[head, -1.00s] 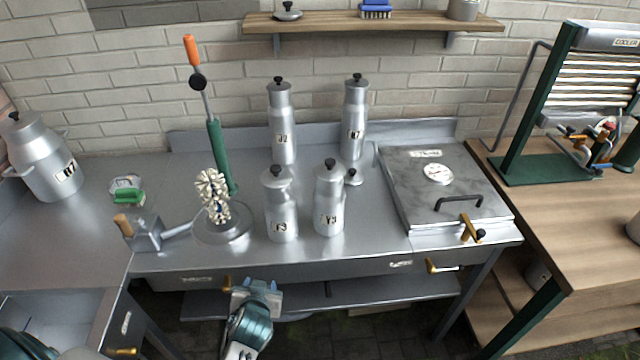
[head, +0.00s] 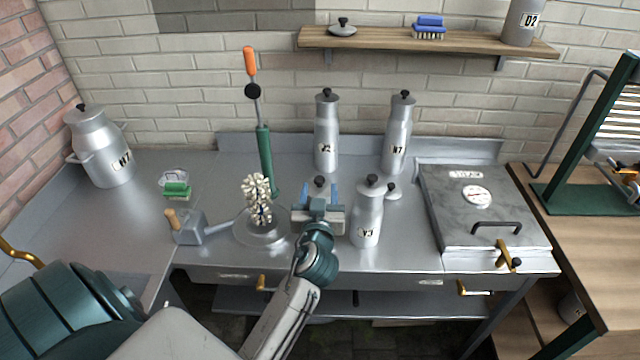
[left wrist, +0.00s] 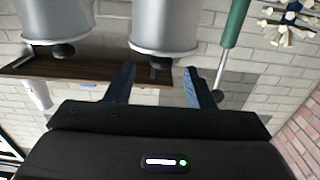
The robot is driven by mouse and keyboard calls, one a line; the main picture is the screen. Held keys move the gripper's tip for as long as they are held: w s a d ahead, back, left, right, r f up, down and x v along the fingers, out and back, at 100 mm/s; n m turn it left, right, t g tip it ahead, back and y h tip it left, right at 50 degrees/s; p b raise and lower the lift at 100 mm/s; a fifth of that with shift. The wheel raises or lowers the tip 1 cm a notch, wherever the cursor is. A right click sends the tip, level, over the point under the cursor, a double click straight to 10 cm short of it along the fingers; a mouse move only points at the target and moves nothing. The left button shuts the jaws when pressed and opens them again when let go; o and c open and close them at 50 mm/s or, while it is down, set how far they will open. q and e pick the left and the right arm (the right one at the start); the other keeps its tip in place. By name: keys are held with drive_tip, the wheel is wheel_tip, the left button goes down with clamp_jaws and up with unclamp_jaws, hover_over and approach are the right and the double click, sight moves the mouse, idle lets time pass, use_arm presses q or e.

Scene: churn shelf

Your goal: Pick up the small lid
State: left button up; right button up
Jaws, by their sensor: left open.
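A small grey lid with a black knob (head: 342,27) rests on the wooden wall shelf. Another small knobbed lid-like piece (head: 391,190) shows beside the can marked Y3 (head: 367,222), partly hidden by it. My left gripper (head: 320,193) is open and empty, in front of a silver can whose black knob (head: 319,181) shows just above it and whose body is mostly hidden. In the left wrist view, which looks upside down, the fingers (left wrist: 158,90) are apart, with a can (left wrist: 165,28) beyond them. My right gripper is not in view.
Two taller cans (head: 326,135) (head: 397,138) stand behind. A lidded metal box (head: 478,210) is at right. The shelf (head: 390,42) also holds a blue brush (head: 428,27).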

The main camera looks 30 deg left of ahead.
sight(319, 180)
use_arm(q)
drive_tip(key=p+x, duration=0.3)
drive_tip(key=x, duration=0.1)
drive_tip(key=shift+a+r, duration=0.15)
drive_tip(key=shift+r, duration=0.1)
drive_tip(key=shift+w+a+f, duration=0.2)
drive_tip(key=shift+w+f, duration=0.05)
drive_tip(key=shift+w, duration=0.05)
drive_tip(key=shift+d, duration=0.1)
drive_tip(key=shift+s+r, duration=0.1)
drive_tip(key=c, duration=1)
drive_tip(key=shift+c, duration=0.2)
